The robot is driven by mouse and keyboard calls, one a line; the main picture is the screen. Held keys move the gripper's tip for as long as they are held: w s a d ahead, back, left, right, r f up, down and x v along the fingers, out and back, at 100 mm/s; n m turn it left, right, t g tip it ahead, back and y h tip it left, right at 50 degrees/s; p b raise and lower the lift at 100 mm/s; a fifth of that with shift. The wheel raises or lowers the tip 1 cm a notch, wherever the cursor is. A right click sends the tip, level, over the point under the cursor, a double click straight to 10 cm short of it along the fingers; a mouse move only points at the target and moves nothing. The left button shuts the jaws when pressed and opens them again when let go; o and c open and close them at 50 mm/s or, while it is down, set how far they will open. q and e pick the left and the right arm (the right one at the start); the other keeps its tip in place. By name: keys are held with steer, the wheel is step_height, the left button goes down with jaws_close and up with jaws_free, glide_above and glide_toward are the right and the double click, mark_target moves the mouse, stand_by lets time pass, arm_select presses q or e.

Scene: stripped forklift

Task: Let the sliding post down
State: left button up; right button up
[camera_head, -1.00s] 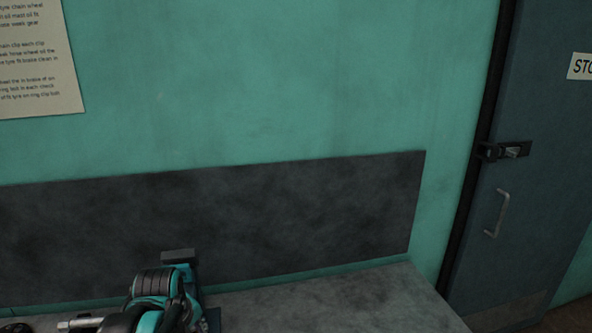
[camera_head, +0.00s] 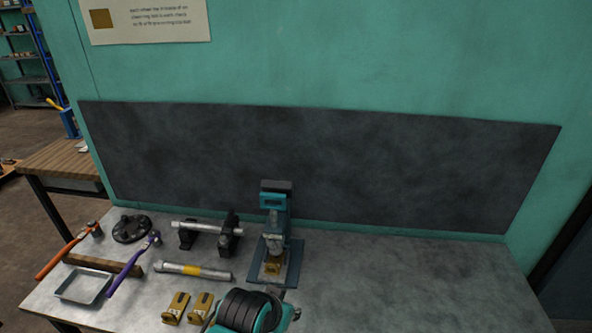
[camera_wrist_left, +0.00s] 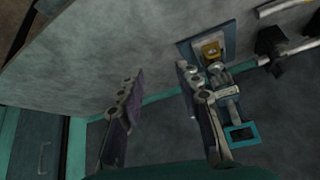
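A small press-like stand (camera_head: 277,200) with a teal head and dark cap stands on the bench. It has a blue base plate (camera_head: 293,262) and a grey post (camera_head: 273,238) above a brass block (camera_head: 272,268). I cannot tell whether the post touches the block. In the left wrist view the stand's teal head (camera_wrist_left: 241,133), base plate (camera_wrist_left: 228,38) and brass block (camera_wrist_left: 210,50) show at the right. My left gripper (camera_wrist_left: 159,72) is open and empty, its purple-padded fingers apart, with the stand beyond and beside the right finger. My right gripper is not in view.
Left of the stand are a rod on dark supports (camera_head: 205,228), a yellow-banded bar (camera_head: 192,271), brass brackets (camera_head: 176,308), a black disc (camera_head: 131,228), a tray (camera_head: 84,286), and orange (camera_head: 66,252) and purple (camera_head: 131,266) handled tools. The bench right of it (camera_head: 410,285) is clear.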

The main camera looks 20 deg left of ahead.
arm_select(q)
steer(key=w+a+r+m+g+p, duration=0.1)
steer(key=w+a+r+m+p, duration=0.1)
steer(key=w+r+p, duration=0.45)
step_height(320, 180, up, 12)
steer(key=r+m+g+p, duration=0.1)
steer(key=m+g+p, duration=0.5)
steer(key=m+p, duration=0.65)
glide_above(272, 195)
steer(key=shift+w+d+f+p, duration=0.1)
steer(key=shift+f+p, duration=0.15)
steer(key=shift+p, duration=0.1)
steer(key=shift+w+f, duration=0.1)
steer(key=shift+f, duration=0.5)
step_height(272, 195, down, 7)
steer(key=shift+r+b, duration=0.1)
steer(key=shift+b, duration=0.25)
jaws_close()
